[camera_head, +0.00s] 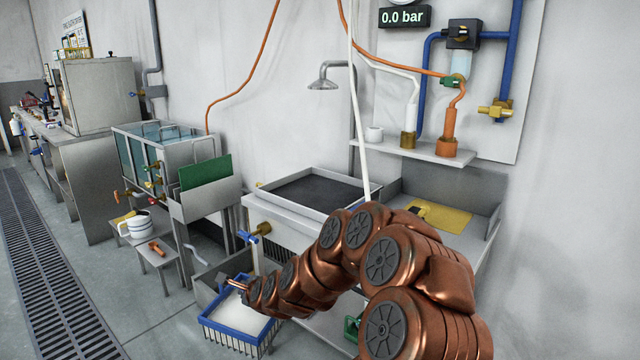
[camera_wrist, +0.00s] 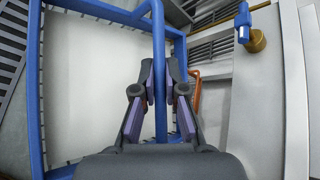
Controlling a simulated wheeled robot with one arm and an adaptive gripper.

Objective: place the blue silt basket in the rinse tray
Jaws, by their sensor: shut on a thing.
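The blue silt basket (camera_head: 232,336) has a blue rim and bars with a pale inside, and sits low at the bottom centre of the head view. In the wrist view its blue frame (camera_wrist: 34,95) surrounds a pale floor. My gripper (camera_head: 228,283) is at the basket's top. The wrist view shows my gripper's two fingers (camera_wrist: 160,90) closed around an upright-looking blue bar of the basket. I cannot tell whether the basket hangs free or rests on something. A shallow tray with a dark bed (camera_head: 312,190) under the shower head looks like the rinse tray; it is empty.
A grey open trough (camera_head: 212,278) stands just behind the basket. A blue-handled brass tap (camera_head: 262,231) juts out above it. A tray with a yellow sheet (camera_head: 440,216) is at right. Floor at left is clear beside a drain grate (camera_head: 55,270).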

